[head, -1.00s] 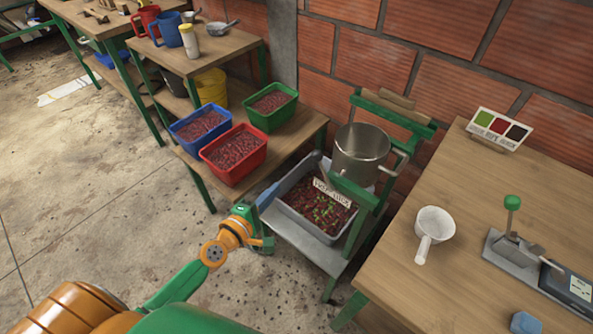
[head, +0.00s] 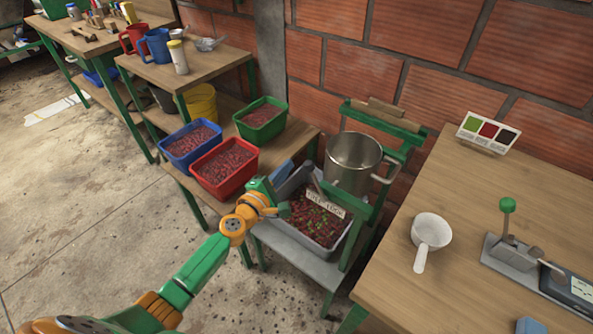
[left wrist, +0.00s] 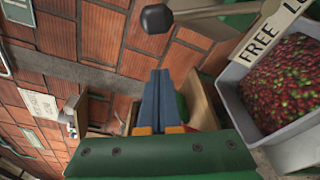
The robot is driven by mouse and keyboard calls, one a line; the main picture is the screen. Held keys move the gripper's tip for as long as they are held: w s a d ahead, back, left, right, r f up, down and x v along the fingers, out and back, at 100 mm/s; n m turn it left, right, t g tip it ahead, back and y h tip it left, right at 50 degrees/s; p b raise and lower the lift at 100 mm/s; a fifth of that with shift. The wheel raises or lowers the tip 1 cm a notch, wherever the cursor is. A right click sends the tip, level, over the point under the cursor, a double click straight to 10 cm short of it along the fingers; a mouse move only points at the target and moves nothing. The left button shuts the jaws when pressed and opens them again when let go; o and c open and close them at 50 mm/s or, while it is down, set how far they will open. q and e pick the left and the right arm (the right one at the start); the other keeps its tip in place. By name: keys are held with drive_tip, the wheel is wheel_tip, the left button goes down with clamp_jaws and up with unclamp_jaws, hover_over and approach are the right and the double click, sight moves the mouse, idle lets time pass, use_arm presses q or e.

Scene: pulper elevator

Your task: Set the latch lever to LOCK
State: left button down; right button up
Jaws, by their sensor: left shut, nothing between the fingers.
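A cream label plate reading FREE LOCK (head: 325,206) sits above the grey tray of red and green cherries. It shows large at the right of the left wrist view (left wrist: 268,32), with LOCK partly cut off. The latch lever (left wrist: 200,13) is a grey rod with a dark round knob, at the top of that view. In the head view the lever is small and hard to make out near the plate. My left gripper (head: 287,166) has blue fingers, pressed together and empty, left of the plate. In the wrist view the fingers (left wrist: 158,75) point below the knob, apart from it in the picture.
The grey cherry tray (head: 283,237) stands under a green frame with a metal pot (head: 355,160). Red (head: 240,186), blue and green (head: 262,133) bins stand to the left. A table with a white scoop (head: 430,232) is at the right. The brick wall is behind.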

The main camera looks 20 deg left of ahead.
sight(316, 182)
use_arm(q)
drive_tip(key=d+p, duration=0.1)
drive_tip(key=d+r+p, duration=0.1)
drive_tip(key=s+d+p, duration=0.1)
drive_tip(key=shift+d+r, duration=0.15)
drive_tip(key=shift+r, duration=0.2)
